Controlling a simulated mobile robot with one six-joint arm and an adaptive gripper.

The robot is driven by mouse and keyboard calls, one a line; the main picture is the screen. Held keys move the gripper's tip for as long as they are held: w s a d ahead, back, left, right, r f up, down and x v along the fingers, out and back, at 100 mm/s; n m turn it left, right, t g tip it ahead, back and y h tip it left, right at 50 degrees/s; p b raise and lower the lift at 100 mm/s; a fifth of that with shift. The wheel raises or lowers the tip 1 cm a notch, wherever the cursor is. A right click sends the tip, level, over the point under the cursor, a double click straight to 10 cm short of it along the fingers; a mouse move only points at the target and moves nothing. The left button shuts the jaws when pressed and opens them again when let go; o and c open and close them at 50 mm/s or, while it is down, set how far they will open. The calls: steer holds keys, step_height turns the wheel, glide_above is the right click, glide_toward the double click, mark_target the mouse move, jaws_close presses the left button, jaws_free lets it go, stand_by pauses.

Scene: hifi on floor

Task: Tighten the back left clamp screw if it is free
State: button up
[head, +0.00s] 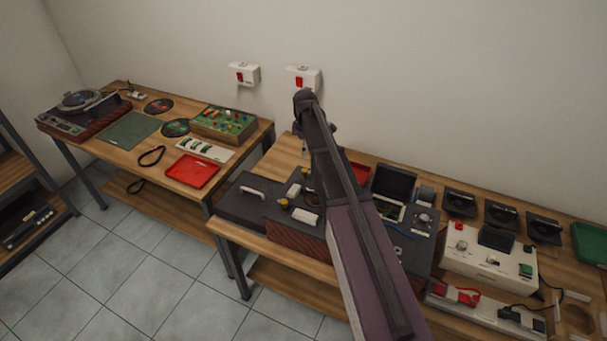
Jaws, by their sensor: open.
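My arm reaches across the right-hand bench, and its links cover much of the view there. My gripper is not visible; the arm's far end is hidden behind its own links. Under the arm is a dark unit with a wooden front (284,236). Small pale blocks (304,216) and yellowish knob-like parts (283,203) are on its top. No clamp screw can be picked out for certain. The parts are too small to tell whether a screw is free or tight, and the arm hides some of the unit.
The left bench holds a turntable (79,113), a green mat (128,131), a red tray (192,171) and a control box (224,122). A white device (488,260) stands on the right bench. Two wall boxes (244,73) hang behind. Bare wood (285,158) shows left of the arm.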

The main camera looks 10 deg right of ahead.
mark_target(305, 170)
steer(key=shift+f+b, duration=5.15)
steer(key=shift+f, duration=0.3)
jaws_close()
